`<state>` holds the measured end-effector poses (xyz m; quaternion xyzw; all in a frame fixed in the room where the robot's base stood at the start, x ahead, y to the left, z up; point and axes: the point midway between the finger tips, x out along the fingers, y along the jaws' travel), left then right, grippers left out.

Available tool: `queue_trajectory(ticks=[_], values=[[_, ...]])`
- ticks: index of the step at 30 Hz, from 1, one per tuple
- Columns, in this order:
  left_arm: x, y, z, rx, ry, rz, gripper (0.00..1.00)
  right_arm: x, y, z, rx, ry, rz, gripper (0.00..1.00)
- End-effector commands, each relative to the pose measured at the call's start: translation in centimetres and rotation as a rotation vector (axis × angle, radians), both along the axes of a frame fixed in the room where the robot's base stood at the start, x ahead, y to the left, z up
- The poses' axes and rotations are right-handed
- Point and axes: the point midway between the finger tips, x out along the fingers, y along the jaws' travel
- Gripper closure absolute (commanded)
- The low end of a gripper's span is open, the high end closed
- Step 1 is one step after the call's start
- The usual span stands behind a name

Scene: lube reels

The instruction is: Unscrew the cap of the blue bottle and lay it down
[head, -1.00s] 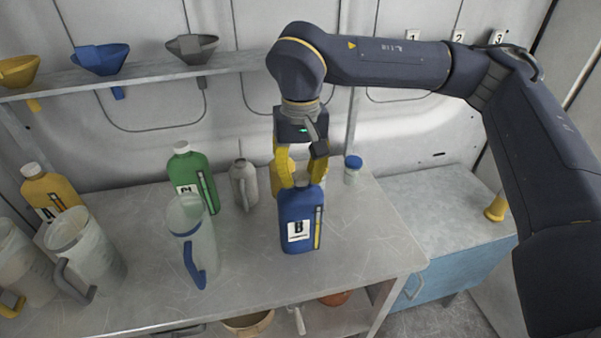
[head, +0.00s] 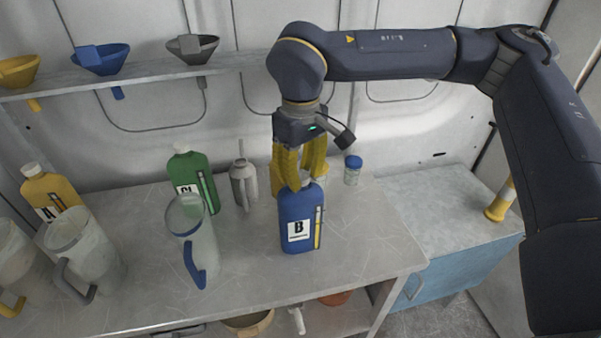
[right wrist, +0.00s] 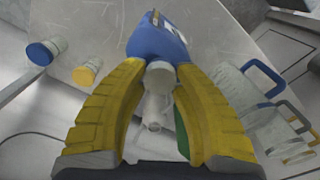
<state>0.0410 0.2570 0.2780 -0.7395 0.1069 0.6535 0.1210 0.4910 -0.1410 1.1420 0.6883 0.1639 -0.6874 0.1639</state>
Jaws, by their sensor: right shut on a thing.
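The blue bottle (head: 299,230) with a "B" label stands upright on the grey bench. It also shows at the top of the right wrist view (right wrist: 157,42). My right gripper (head: 304,187) points down over the bottle's neck, its yellow fingers shut on the cap. In the right wrist view the whitish cap (right wrist: 160,70) lies between the fingertips; in the head view the fingers mostly hide it. I cannot tell how far the cap is turned or whether it is loose. My left gripper is not in view.
A green bottle (head: 186,167), a grey can (head: 243,184) and a clear jug (head: 196,235) stand left of the blue bottle. A blue-lidded jar (head: 352,171) is behind right; a yellow-lidded jar (right wrist: 87,73) shows in the wrist view. The bench (head: 365,240) is clear at front right.

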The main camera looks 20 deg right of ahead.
Motion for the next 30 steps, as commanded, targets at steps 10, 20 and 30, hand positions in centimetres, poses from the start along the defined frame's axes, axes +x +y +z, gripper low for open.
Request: queue_trajectory(ticks=[10, 20, 30], values=[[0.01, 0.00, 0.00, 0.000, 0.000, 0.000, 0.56, -0.05, -0.01, -0.16, -0.002, 0.003, 0.171, 0.97], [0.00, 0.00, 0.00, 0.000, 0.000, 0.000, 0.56, -0.05, 0.00, -0.16, -0.002, 0.003, 0.168, 0.53], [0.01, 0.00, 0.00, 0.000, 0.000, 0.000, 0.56, -0.02, 0.00, -0.08, -0.001, 0.001, 0.167, 0.30]])
